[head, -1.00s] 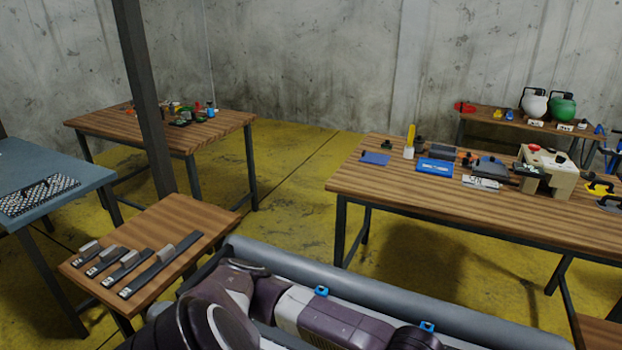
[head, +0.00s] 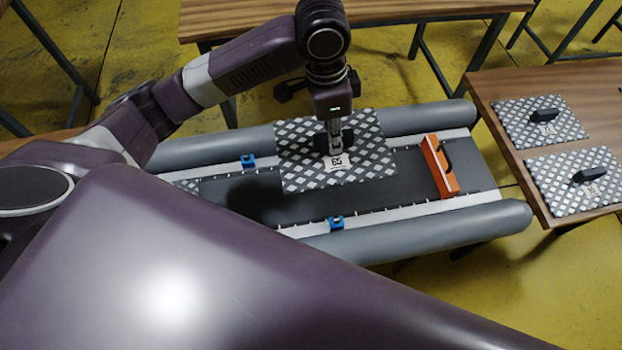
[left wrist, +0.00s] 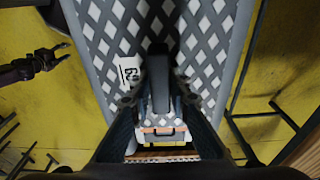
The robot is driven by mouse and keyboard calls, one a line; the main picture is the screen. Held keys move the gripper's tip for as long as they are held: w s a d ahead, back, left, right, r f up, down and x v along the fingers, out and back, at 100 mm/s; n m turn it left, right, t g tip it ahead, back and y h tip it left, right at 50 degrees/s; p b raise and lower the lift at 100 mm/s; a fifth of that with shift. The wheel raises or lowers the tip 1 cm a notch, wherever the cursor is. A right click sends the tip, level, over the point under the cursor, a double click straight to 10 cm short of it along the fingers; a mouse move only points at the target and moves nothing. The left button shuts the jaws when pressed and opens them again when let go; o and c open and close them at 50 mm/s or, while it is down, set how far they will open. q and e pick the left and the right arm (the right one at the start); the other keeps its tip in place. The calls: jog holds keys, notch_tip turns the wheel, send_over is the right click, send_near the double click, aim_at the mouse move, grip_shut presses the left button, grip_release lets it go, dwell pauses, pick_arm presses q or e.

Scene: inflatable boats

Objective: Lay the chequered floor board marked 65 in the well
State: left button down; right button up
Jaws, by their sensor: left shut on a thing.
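The chequered floor board marked 65 (head: 296,172) hangs from my left gripper (head: 334,145). The gripper is shut on the board's dark upright handle, which also shows in the left wrist view (left wrist: 160,90). The board is roughly level above the grey boat's well (head: 410,185), and a dark shadow lies on the well floor to its left. In the head view the board overlaps the boat's far tube. My right gripper (left wrist: 63,56) shows only in the left wrist view, at the left, with its fingers apart and nothing between them.
An orange piece (head: 440,166) stands across the well's right end. Blue clips (head: 336,223) sit along the well's edges. A chequered panel (head: 187,185) shows at its left end. Two more handled boards (head: 541,122) lie on the wooden table (head: 500,95) at the right.

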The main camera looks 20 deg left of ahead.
pick_arm(q)
jog(key=f, duration=1.4)
jog(key=shift+a+f, duration=0.2)
jog(key=shift+f, duration=0.65)
notch_tip(320, 180, down, 4)
jog(key=shift+r+b, duration=0.1)
jog(key=shift+b, duration=0.25)
pick_arm(e)
jog(key=shift+w+a+f, duration=0.1)
jog(key=shift+a+f, duration=0.05)
jog(key=shift+a, duration=0.3)
jog(key=shift+w+a+f, duration=0.1)
jog(key=shift+a+f, duration=0.05)
jog(key=shift+a, duration=0.25)
pick_arm(q)
jog(key=c, duration=2.2)
grip_release()
jog(key=o, duration=0.4)
